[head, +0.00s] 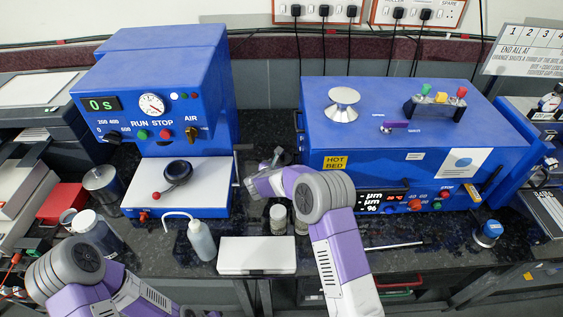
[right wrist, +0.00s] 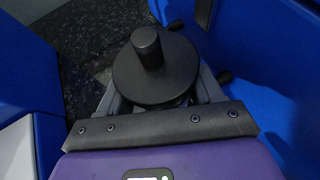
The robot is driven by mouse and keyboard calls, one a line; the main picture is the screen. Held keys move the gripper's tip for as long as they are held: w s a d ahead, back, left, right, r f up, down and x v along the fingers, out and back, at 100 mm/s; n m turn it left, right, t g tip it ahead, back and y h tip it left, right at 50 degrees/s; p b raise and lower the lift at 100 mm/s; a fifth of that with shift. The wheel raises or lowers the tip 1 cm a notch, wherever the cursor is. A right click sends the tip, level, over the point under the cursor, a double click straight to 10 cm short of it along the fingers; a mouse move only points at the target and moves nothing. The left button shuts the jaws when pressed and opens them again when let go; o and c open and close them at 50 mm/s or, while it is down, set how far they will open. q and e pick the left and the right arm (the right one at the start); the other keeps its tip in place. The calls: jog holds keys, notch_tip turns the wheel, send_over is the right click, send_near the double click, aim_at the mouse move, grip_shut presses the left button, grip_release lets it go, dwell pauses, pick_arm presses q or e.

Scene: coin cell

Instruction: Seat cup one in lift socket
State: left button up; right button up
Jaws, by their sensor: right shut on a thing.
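My right gripper (head: 277,157) is between the two blue machines, above the dark counter. In the right wrist view its fingers (right wrist: 160,95) are shut on a black round piece (right wrist: 178,75) with a knob on top; I cannot tell whether this is cup one. The piece hides what is under it. A black ring-shaped holder (head: 178,171) with a red-ball lever stands on the white deck of the left machine; I cannot tell whether it is the lift socket. My left arm is at the lower left, with its gripper mostly cut off by the bottom edge.
The press-like machine (head: 150,60) stands left and the hot-bed machine (head: 400,130) right, with a narrow gap between. Small jars (head: 277,218), a squeeze bottle (head: 201,240) and a white flat case (head: 257,256) stand in front. Cylindrical containers (head: 103,183) stand left.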

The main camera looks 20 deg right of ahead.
jog(key=shift+f, duration=1.5)
jog(key=shift+f+b, duration=0.1)
jog(key=shift+b, duration=0.3)
jog(key=shift+f, duration=0.15)
jog(key=o, duration=1.5)
jog(key=shift+c, duration=0.2)
